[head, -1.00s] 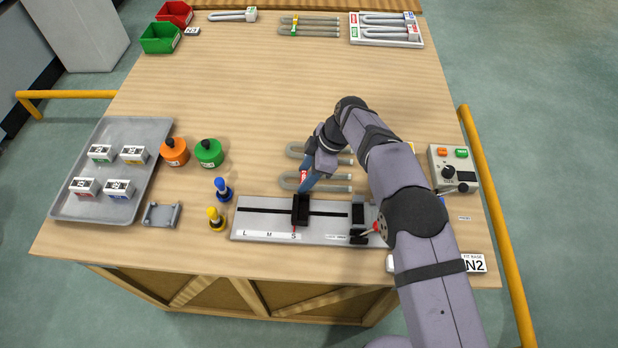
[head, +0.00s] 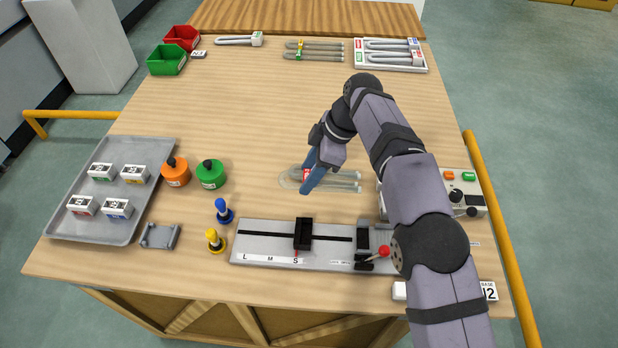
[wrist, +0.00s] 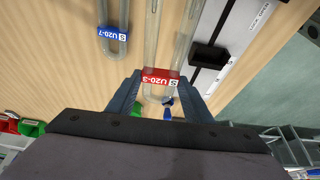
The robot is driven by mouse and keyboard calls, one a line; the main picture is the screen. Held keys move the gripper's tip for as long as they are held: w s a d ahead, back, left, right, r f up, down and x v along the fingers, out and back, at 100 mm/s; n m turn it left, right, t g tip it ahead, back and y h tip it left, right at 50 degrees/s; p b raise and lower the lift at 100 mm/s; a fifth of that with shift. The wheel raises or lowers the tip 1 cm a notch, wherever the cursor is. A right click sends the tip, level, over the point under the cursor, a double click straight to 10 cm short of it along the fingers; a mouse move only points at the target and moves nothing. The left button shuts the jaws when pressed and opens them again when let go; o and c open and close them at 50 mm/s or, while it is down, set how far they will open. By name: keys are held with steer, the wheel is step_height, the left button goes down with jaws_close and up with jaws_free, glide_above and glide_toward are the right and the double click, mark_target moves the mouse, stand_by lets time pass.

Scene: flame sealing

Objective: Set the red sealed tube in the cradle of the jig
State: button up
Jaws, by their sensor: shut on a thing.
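My gripper (head: 308,186) is shut on the red-tagged U-shaped tube (wrist: 152,40), at its bent end. Its red tag, marked U20-3 and S, shows between the fingers in the wrist view. The tube appears held above the table, behind the jig (head: 270,245). The jig is a grey bar marked L, M, S, with a black block (head: 303,233) near S and a red-knobbed lever (head: 383,251) at its right. I cannot tell which part is the cradle. A blue-tagged tube (wrist: 113,12), marked U20-7, lies beside the held one; in the head view the two overlap.
Blue (head: 223,212) and yellow (head: 214,241) pegs and a grey bracket (head: 160,236) stand left of the jig. Orange (head: 176,172) and green (head: 210,174) pots are behind them. A control box (head: 462,200) is at the right.

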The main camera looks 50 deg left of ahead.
steer(key=shift+d+r, duration=0.1)
steer(key=shift+d, duration=0.05)
steer(key=shift+d+r+p, duration=0.15)
steer(key=shift+d+p, duration=0.55)
steer(key=shift+p, duration=0.45)
steer(key=s+d+p, duration=0.2)
steer(key=d+p, duration=0.3)
steer(key=d, duration=0.5)
steer(key=shift+s+f, duration=0.2)
steer(key=shift+f, duration=0.25)
steer(key=shift+f, duration=0.15)
steer(key=shift+f+b, duration=0.9)
steer(key=shift+f, duration=1.4)
steer(key=shift+f+b, duration=1.2)
